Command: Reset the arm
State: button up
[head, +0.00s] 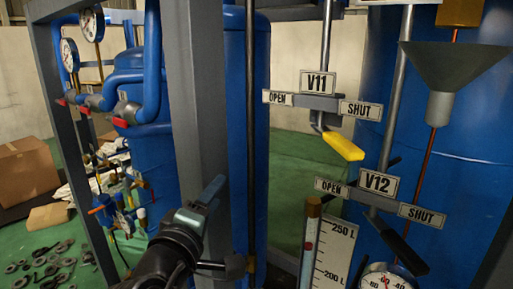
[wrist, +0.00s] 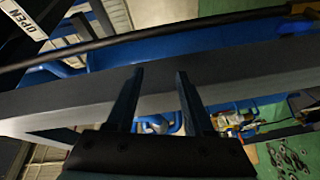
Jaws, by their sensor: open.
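My gripper (wrist: 159,72) is open and empty in the wrist view, with its two dark fingers apart. A grey beam (wrist: 250,78) crosses the wrist view beyond the fingertips; I cannot tell whether they touch it. In the head view my dark arm comes up from the bottom, left of centre, in front of a grey upright post (head: 195,100). No object is held.
Valve V11 has a yellow handle (head: 343,146) and V12 a dark handle (head: 400,250); both slant down right, toward the SHUT side. A grey funnel (head: 452,75), level scale (head: 332,255) and gauge (head: 385,278) stand right. Loose parts (head: 45,265) lie on the green floor.

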jog(key=s+d+r+m+t+y, duration=0.1)
jog(key=s+d+r+m+t, duration=0.1)
jog(key=s+r, duration=0.5)
jog(key=s+d+r+m+t+y, duration=0.1)
jog(key=s+d+r+m+t, duration=0.2)
jog(key=s+r+m, duration=0.3)
jog(key=s+d+r+m+t+y, duration=0.1)
jog(key=s+r+m+t, duration=0.3)
jog(key=r, duration=1.1)
jog(key=s+d+t, duration=0.1)
jog(key=s, duration=0.2)
jog(key=shift+s+d+y, duration=0.3)
jog(key=shift+s+d, duration=0.05)
jog(key=shift+d, duration=0.05)
